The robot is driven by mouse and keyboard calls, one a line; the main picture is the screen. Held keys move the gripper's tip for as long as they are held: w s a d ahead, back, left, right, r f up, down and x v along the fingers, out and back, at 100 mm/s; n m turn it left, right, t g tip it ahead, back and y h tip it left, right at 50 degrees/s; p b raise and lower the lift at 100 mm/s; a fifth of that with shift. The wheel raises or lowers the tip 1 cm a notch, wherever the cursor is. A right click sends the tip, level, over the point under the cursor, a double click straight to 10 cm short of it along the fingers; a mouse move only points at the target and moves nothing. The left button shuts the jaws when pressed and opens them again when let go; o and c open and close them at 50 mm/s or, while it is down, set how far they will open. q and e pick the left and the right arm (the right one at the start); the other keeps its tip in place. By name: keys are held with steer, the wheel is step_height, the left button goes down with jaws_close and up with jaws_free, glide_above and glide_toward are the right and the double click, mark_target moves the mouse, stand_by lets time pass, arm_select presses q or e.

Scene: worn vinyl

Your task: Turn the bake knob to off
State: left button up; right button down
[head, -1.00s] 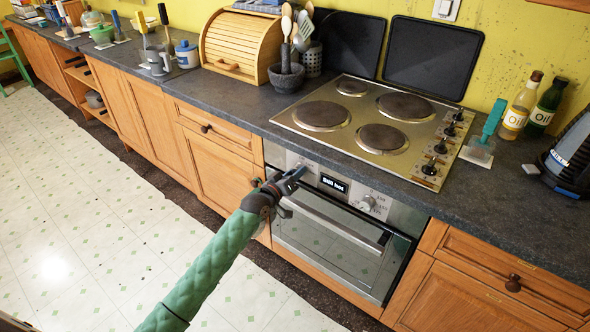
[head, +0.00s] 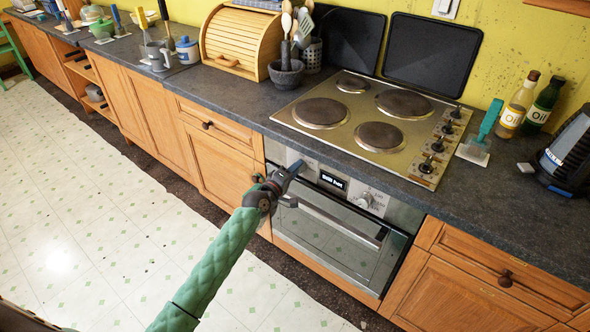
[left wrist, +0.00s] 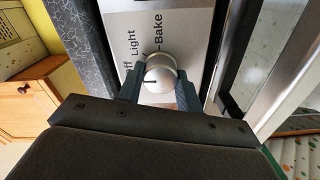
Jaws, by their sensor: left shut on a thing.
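The bake knob (left wrist: 160,75) is a round silver knob on the oven's steel panel, seen in the left wrist view. The printed words "Light" and "Bake" and part of "Off" show beside it. A small dark mark is on the knob's face; I cannot tell surely which label it lines up with. My left gripper (left wrist: 158,90) has its two dark fingers on either side of the knob, shut on it. In the head view my left gripper (head: 291,169) is at the left end of the oven panel and hides this knob. My right gripper is not in view.
A second silver knob (head: 362,200) sits right of the dark display (head: 333,181). The oven handle (head: 340,222) runs just below the panel. The hob (head: 372,122) is on the counter above. The floor (head: 90,210) in front is clear.

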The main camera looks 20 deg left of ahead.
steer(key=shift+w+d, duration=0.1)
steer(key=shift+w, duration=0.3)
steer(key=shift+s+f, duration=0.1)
arm_select(q)
steer(key=o, duration=0.9)
steer(key=shift+o, duration=0.5)
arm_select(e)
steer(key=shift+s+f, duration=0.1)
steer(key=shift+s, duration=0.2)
